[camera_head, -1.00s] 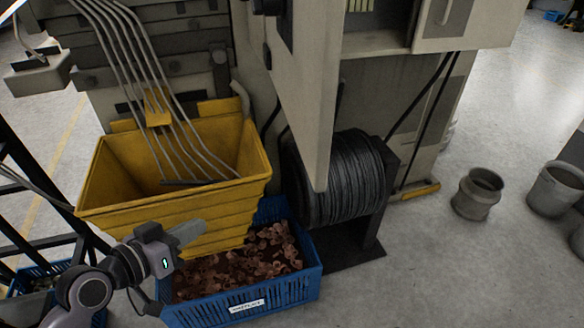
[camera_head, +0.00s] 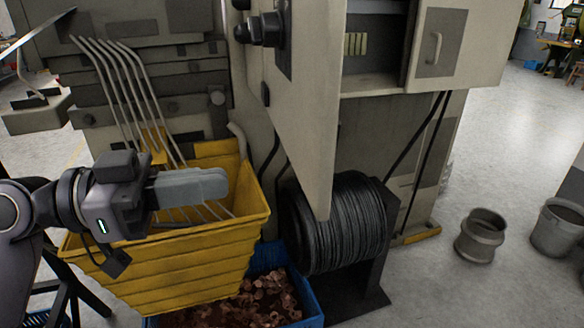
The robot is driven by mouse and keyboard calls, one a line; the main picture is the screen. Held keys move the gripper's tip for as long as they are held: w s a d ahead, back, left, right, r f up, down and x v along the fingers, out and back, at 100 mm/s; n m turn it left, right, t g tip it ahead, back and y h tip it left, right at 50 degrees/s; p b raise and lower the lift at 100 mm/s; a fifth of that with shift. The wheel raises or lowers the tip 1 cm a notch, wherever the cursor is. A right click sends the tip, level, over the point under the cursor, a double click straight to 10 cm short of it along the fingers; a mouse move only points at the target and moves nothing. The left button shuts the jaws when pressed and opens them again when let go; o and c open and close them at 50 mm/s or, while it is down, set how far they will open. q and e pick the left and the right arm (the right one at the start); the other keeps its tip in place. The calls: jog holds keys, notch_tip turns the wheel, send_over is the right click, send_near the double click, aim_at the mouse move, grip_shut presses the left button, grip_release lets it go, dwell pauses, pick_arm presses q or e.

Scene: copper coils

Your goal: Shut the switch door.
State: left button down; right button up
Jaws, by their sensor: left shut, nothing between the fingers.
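The switch door (camera_head: 303,100) is a tall beige panel in the head view. It stands open, swung out toward me from the machine cabinet, with its lower corner in front of the cable reel. A dark rotary switch (camera_head: 262,30) sits on its left side. The open compartment (camera_head: 376,60) to its right shows pale parts inside. My left gripper (camera_head: 222,184) is shut and empty, in front of the yellow bin, left of and apart from the door. My right gripper is not in view.
The yellow bin (camera_head: 170,270) stands below my left gripper, with bent metal tubes (camera_head: 115,75) rising from it. A blue crate (camera_head: 309,302) holds copper scraps. A black cable reel (camera_head: 345,225) stands under the door. Grey buckets (camera_head: 481,238) stand on open floor at right.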

aim_at(319, 170)
pick_arm(q)
jog(key=p+x, duration=0.1)
jog(key=x, duration=0.9)
jog(key=shift+w+p, duration=0.1)
jog(key=shift+p, duration=0.3)
jog(key=shift+d, duration=0.15)
